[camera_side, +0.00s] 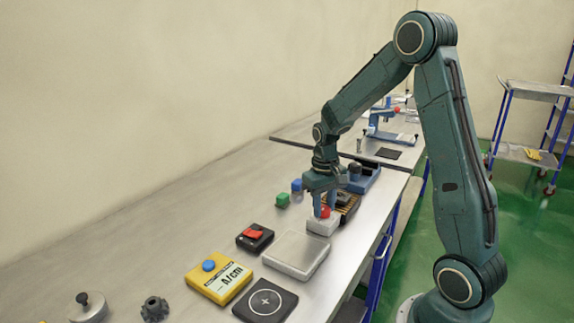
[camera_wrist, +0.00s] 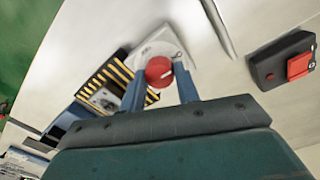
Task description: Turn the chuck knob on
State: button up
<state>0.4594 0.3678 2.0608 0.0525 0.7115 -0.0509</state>
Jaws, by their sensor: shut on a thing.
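A round red knob (camera_side: 325,212) sits on top of a small white box (camera_side: 321,226) on the bench. My gripper (camera_side: 324,211) points down over the box and is shut on the red knob. In the wrist view the red knob (camera_wrist: 158,72) shows between the two blue fingers of my gripper (camera_wrist: 160,76), on the white box (camera_wrist: 165,46). The fingers hide part of the knob's sides. I cannot read any marking that tells the knob's setting.
A black-and-yellow slotted part (camera_side: 347,205) stands close behind the box. A light grey tray (camera_side: 296,255) lies in front. A black box with a red switch (camera_side: 254,237), a yellow meter (camera_side: 218,278) and a black pad (camera_side: 265,300) are nearer. Green and blue blocks (camera_side: 283,200) stand left.

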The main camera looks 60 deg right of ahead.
dwell(0.4)
jog(key=o, duration=1)
jog(key=shift+c, duration=0.2)
jog(key=shift+r, duration=0.1)
notch_tip(320, 180, up, 14)
jog(key=shift+a, duration=0.25)
jog(key=shift+w, duration=0.1)
jog(key=s+a+r+n+t, duration=0.2)
jog(key=s+a+n+t, duration=0.3)
jog(key=s+a, duration=1.1)
jog(key=shift+s+a+r+t, duration=0.2)
jog(key=shift+a+r+t, duration=0.2)
jog(key=shift+a, duration=0.4)
